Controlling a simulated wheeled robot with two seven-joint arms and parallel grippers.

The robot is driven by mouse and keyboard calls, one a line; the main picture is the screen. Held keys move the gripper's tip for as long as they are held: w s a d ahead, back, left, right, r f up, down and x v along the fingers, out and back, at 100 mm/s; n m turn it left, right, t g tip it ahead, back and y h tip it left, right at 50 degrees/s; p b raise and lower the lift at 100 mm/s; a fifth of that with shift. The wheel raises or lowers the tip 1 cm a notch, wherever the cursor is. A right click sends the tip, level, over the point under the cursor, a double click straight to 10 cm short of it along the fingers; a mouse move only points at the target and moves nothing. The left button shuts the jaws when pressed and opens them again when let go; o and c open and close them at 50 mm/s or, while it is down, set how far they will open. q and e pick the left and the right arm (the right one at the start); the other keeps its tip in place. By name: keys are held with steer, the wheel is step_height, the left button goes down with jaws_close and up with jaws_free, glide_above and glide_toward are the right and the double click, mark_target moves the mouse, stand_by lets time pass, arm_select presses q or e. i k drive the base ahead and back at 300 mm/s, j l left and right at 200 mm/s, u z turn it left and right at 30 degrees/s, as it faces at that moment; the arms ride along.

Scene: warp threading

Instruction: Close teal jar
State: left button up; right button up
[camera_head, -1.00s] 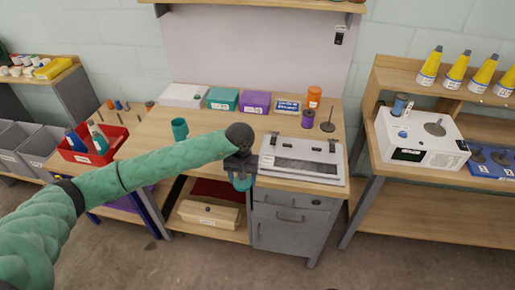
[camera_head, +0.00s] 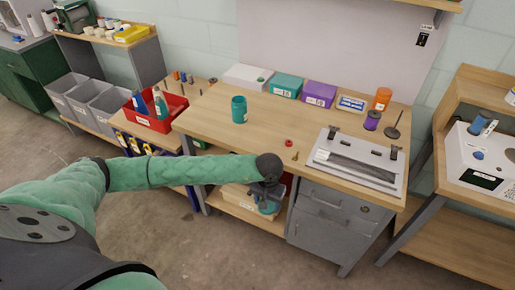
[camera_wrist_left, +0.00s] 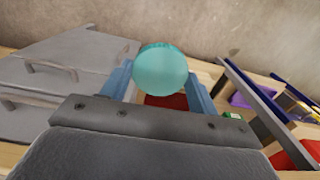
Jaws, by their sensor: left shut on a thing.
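The teal jar (camera_head: 239,110) stands upright on the wooden workbench, left of the bench's middle. My left gripper (camera_head: 268,203) is in front of the bench's front edge, lower than the top and to the right of the jar. It is shut on a round teal lid (camera_wrist_left: 161,70), which shows between the two fingers in the left wrist view. The lid is apart from the jar. The jar is not visible in the left wrist view. My right gripper is in neither view.
On the workbench (camera_head: 215,128) are a grey metal device (camera_head: 357,163), a small red ring (camera_head: 288,142), and teal (camera_head: 286,85) and purple (camera_head: 319,94) boxes at the back. A red bin (camera_head: 156,112) with bottles is at the left. Free bench top surrounds the jar.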

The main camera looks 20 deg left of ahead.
mark_target(239, 110)
steer(key=j+z, duration=0.8)
steer(key=k+j+z, duration=0.1)
steer(key=j, duration=0.3)
steer(key=k+j, duration=0.2)
steer(key=j, duration=0.2)
steer(key=k+j+z, duration=0.15)
steer(key=j, duration=0.25)
steer(key=k+j+z, duration=0.1)
steer(key=j, duration=0.3)
steer(key=k+j+z, duration=0.1)
steer(key=k+j, duration=0.3)
steer(key=j, duration=0.25)
steer(key=k+j, duration=0.2)
steer(key=j, duration=0.2)
steer(key=k+j, duration=0.15)
steer(key=j, duration=0.25)
steer(key=k+j, duration=0.2)
steer(key=j, duration=0.2)
